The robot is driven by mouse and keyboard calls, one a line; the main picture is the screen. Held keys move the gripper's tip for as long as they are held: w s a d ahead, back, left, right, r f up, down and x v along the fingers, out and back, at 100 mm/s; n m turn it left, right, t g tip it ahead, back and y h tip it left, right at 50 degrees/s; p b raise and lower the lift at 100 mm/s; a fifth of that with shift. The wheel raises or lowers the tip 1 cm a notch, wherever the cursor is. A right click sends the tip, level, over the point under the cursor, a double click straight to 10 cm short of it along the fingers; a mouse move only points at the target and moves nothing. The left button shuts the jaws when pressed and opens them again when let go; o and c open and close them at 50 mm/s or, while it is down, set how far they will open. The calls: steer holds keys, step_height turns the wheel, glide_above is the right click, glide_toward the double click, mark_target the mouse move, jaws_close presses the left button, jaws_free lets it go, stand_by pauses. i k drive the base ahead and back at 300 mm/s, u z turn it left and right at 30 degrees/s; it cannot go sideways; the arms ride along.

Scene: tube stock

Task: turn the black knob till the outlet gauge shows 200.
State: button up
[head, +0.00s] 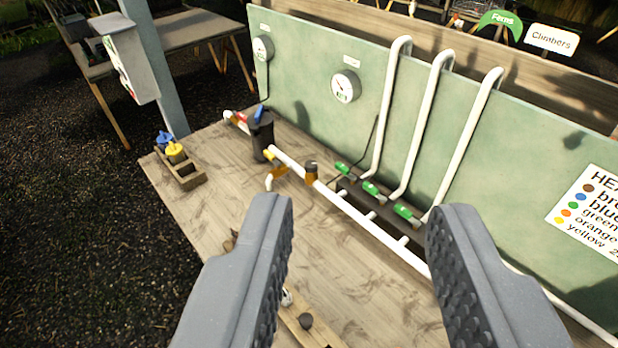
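A small black knob (311,166) sits on top of an orange-brown fitting on the white pipe, in the middle of the view. Two round white gauges are on the green panel (540,130): a larger right gauge (346,87) and a smaller left gauge (262,48). Their labels and needle readings are too small to read, so I cannot tell which is the outlet gauge. My gripper (360,215) is open and empty, with its two grey fingers wide apart in the foreground. The knob lies beyond the fingers, apart from them.
A black cylinder (261,137) with a blue lever stands left on the white pipe. Green-handled valves (370,188) and tall white pipes stand right of the knob. A wooden box (190,176) holds blue and yellow parts. A wooden strip (300,322) lies near the left finger.

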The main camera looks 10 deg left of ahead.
mark_target(310, 165)
steer(key=u, duration=2.3)
steer(key=i, duration=1.3)
steer(key=z, duration=3.4)
steer(key=i, duration=0.45)
steer(key=z, duration=0.25)
